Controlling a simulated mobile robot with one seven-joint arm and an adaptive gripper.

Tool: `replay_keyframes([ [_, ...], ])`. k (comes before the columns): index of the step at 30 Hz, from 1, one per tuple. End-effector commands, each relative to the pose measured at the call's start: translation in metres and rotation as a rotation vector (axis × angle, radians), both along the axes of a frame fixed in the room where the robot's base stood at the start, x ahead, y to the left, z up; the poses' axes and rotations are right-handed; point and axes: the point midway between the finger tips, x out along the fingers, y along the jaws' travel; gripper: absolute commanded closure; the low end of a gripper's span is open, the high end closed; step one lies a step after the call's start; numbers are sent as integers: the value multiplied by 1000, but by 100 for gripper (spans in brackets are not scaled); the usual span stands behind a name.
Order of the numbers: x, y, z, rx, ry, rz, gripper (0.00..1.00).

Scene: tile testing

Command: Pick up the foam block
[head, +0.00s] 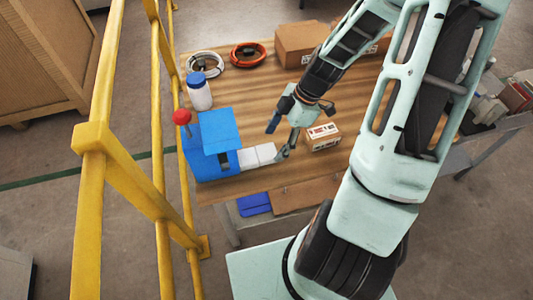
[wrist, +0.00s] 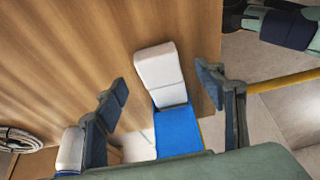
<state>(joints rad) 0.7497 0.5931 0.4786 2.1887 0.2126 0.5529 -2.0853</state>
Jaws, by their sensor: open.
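White blocks, which look like the foam block (head: 266,153) and a second white piece (head: 247,158), lie side by side on the wooden table next to the blue machine. I cannot tell for sure which is the foam block. In the wrist view a white block (wrist: 157,62) with a visible seam sits between my fingers, against the machine's blue part (wrist: 178,131). My gripper (head: 278,140) is open and empty just right of the white blocks; its spread fingers also show in the wrist view (wrist: 162,80). No contact shows.
The blue machine (head: 213,135) with a red knob (head: 182,117) stands left of the blocks. A small labelled carton (head: 323,137) is close right of my gripper. A blue-capped bottle (head: 199,95), cable coils (head: 247,55) and cardboard boxes (head: 300,43) stand farther back. Yellow railing (head: 91,190) runs at left.

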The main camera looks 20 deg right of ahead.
Motion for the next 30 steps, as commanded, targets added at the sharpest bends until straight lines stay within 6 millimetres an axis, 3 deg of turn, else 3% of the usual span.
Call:
replay_keyframes([
  [9, 1, 22, -38, 1, 3, 1, 36],
  [17, 1, 22, -40, 0, 1, 0, 36],
  [25, 2, 22, -39, 0, 1, 0, 65],
  [30, 2, 22, -39, 0, 1, 0, 67],
])
